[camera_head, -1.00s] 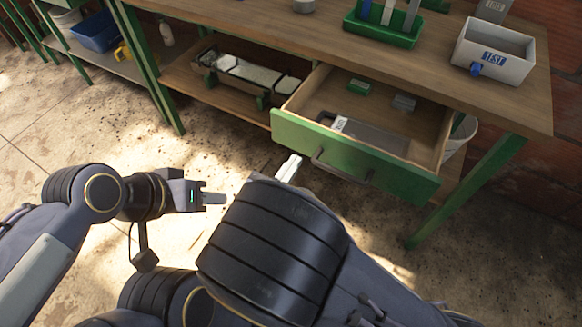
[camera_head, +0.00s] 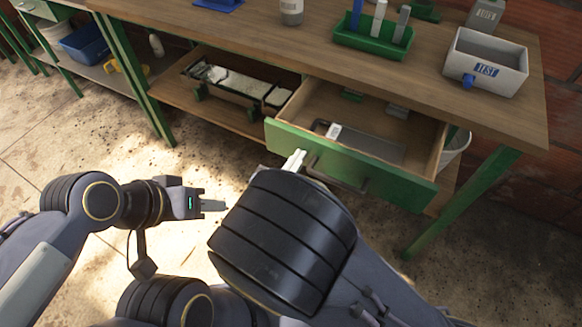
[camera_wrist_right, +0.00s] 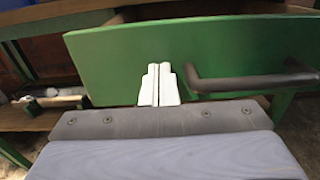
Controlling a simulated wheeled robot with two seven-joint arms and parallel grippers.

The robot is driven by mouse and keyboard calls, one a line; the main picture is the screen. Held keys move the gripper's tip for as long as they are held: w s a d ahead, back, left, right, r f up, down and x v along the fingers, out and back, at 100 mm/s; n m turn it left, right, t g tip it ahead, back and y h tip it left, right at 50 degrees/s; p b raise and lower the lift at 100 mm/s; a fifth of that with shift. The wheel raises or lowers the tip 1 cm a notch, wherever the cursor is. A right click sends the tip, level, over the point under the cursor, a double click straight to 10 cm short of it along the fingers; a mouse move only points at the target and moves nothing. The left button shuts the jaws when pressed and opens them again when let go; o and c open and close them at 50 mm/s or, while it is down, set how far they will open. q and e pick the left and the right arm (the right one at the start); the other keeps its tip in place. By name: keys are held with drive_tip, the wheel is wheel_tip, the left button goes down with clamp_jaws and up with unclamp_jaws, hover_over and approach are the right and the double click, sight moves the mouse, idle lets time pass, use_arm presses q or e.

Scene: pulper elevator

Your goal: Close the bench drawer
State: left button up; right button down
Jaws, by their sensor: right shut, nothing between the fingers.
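The bench drawer (camera_head: 352,166) has a green front and stands pulled out below the bench top, with its inside showing. Its dark bar handle (camera_head: 338,178) is on the front. In the right wrist view the drawer front (camera_wrist_right: 230,52) fills the upper part, with the handle (camera_wrist_right: 250,82) right of the fingers. My right gripper (camera_head: 294,160) is shut and empty at the left part of the drawer front; its white fingers also show in the right wrist view (camera_wrist_right: 159,72). I cannot tell whether they touch the front. My left gripper (camera_head: 212,205) is away from the drawer, over the floor; its finger opening is unclear.
A white bucket (camera_head: 455,148) stands behind the drawer's right side.

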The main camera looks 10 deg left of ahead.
sight(335, 110)
drive_tip(key=b+x, duration=0.1)
drive_tip(key=x, duration=2.1)
drive_tip(key=shift+f, duration=0.15)
drive_tip(key=shift+w, duration=0.2)
drive_tip(key=shift+w+d+r, duration=0.1)
drive_tip(key=shift+d+r, duration=0.05)
drive_tip(key=shift+r, duration=0.15)
